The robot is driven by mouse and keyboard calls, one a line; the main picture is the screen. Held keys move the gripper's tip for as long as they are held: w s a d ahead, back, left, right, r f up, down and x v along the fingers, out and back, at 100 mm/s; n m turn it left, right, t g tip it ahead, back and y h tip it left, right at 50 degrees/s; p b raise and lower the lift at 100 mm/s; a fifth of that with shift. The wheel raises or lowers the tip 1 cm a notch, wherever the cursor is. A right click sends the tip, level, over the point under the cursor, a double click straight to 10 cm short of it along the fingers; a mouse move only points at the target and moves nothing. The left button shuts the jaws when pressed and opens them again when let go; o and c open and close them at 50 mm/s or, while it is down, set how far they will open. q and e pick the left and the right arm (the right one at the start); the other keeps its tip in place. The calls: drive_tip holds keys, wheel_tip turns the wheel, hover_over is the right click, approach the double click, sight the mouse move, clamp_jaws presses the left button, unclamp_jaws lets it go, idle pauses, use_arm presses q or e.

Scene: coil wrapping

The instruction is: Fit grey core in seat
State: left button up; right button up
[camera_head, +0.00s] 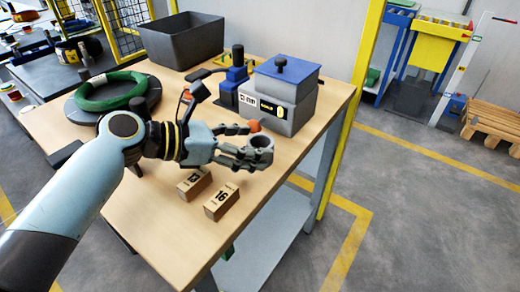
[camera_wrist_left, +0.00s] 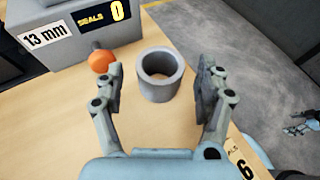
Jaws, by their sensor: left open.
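The grey core (camera_wrist_left: 160,88) is a short hollow cylinder standing upright on the wooden table; it also shows in the head view (camera_head: 261,157). My left gripper (camera_head: 240,150) is open, with its fingers on either side of the core. In the left wrist view my left gripper (camera_wrist_left: 161,78) shows a gap between the core and both fingers. A small jointed shape at the right edge of that view looks like my right gripper (camera_wrist_left: 300,127); its jaws are too small to read. I cannot make out which part is the seat.
A grey machine (camera_head: 284,97) with a blue top stands behind the core, an orange ball (camera_wrist_left: 101,61) beside it. Blocks marked 13 (camera_head: 194,183) and 16 (camera_head: 221,202) lie in front. A green ring (camera_head: 110,90) rests on a dark disc; a grey bin (camera_head: 182,40) stands behind.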

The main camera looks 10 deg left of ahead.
sight(262, 145)
use_arm(q)
drive_tip(key=x, duration=0.3)
drive_tip(key=c, duration=1.3)
